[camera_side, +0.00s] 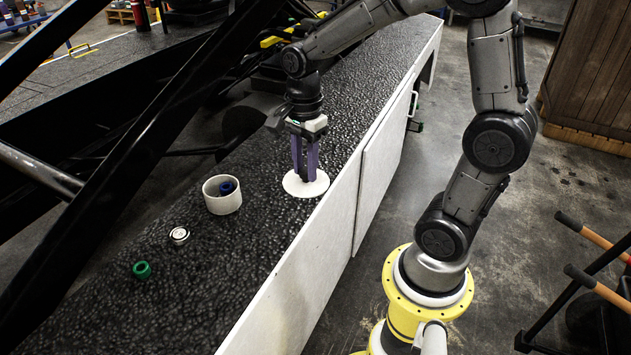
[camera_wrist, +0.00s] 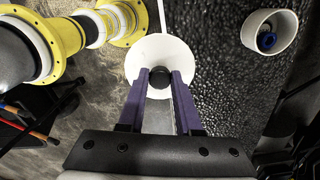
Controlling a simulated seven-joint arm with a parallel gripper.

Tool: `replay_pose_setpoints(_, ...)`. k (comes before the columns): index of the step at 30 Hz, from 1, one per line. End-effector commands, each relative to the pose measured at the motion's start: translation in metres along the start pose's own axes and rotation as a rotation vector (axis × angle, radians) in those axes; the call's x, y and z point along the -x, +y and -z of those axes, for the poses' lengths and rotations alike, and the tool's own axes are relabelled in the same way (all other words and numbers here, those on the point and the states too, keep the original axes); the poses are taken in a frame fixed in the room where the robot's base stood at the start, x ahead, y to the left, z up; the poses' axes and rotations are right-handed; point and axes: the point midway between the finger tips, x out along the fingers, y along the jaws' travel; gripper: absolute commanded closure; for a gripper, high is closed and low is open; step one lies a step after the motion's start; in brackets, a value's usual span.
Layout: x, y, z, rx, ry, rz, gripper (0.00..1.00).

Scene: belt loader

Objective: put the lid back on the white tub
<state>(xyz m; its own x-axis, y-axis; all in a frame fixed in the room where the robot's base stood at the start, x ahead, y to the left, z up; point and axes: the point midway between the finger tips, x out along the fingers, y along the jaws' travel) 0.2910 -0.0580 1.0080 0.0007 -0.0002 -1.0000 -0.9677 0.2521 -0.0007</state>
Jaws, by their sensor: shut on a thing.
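The white tub (camera_side: 222,204) stands open on the dark textured bench top, with a blue ring-shaped piece (camera_side: 227,187) inside it. In the wrist view the tub (camera_wrist: 287,32) is at the upper right, with the blue piece (camera_wrist: 267,40) inside. The round white lid (camera_side: 293,186) is to the right of the tub, near the bench's edge. My gripper (camera_side: 306,178) points down over the lid. In the wrist view its purple fingers (camera_wrist: 160,76) are shut on the lid's black knob (camera_wrist: 160,77). I cannot tell whether the lid (camera_wrist: 150,53) touches the bench.
A green ring (camera_side: 142,270) and a small silver-and-white round part (camera_side: 179,235) lie on the bench (camera_side: 215,265) left of the tub. Black beams (camera_side: 120,150) cross above the bench's left side. The surface between lid and tub is clear.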

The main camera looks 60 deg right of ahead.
Motion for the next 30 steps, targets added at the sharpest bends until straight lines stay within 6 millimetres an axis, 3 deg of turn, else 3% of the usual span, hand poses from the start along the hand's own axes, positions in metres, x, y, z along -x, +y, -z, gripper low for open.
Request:
replay_pose_setpoints(1, 0.007, -0.019, -0.002, -0.003, 0.0, 0.002, 1.0)
replay_pose_setpoints(9, 0.032, -0.115, -0.018, -0.009, 0.0, -0.001, 1.0)
replay_pose_setpoints(18, 0.022, -0.204, -0.042, 0.003, 0.0, -0.002, 1.0)
replay_pose_setpoints(24, -0.004, -0.238, -0.056, 0.018, 0.0, -0.004, 1.0)
replay_pose_setpoints(30, -0.03, -0.242, -0.062, 0.028, 0.0, -0.002, 1.0)
